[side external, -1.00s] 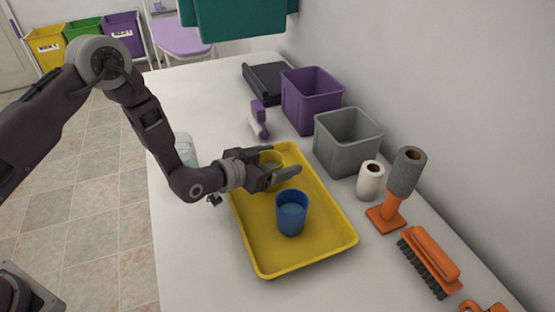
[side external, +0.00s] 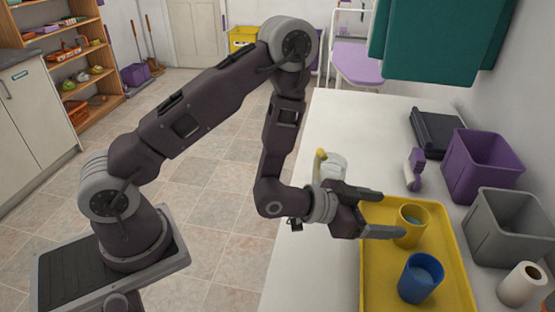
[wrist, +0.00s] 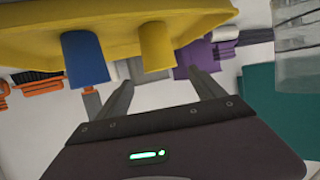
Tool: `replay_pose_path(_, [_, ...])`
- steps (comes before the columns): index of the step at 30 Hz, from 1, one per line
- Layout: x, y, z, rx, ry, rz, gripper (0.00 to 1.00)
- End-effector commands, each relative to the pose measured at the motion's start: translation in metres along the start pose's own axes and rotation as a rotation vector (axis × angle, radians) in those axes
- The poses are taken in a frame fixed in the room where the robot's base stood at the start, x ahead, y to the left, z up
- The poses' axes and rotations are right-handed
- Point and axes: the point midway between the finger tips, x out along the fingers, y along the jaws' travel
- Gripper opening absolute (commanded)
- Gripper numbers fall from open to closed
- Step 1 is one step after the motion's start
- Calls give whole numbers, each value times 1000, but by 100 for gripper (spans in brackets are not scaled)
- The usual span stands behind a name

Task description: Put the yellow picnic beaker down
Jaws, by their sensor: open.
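The yellow picnic beaker (side external: 413,237) stands upright in the yellow tray (side external: 378,285), near its far left part, with bluish contents showing inside. A blue beaker (side external: 420,281) stands in the tray nearer the camera. My gripper (side external: 391,214) is open and empty at the tray's left side. One fingertip overlaps the yellow beaker's left edge in the side view. In the wrist view, which is upside down, the yellow beaker (wrist: 157,48) lies beyond and between the spread fingertips (wrist: 162,78), apart from them. The blue beaker (wrist: 86,60) is beside it.
A purple bin (side external: 478,180), a grey bin (side external: 497,240) and a white roll (side external: 521,285) stand right of the tray. A purple-and-white bottle (side external: 414,170) is behind it. A clear container (side external: 333,168) stands close behind my wrist. The counter's far left is clear.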

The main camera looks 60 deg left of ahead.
Motion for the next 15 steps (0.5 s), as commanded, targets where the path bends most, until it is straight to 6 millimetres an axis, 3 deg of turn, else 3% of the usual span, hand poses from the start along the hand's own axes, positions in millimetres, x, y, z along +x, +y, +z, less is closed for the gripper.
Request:
replay_pose_path(5, [-11,-17,-34,30,-72,-33,78])
replay_pose_path(8, [-41,-39,-66,38,-182,-90,78])
replay_pose_path(11, [-93,-57,-91,14,-304,-164,78])
replay_pose_path(15, [-199,-63,-105,-82,-477,-262,78])
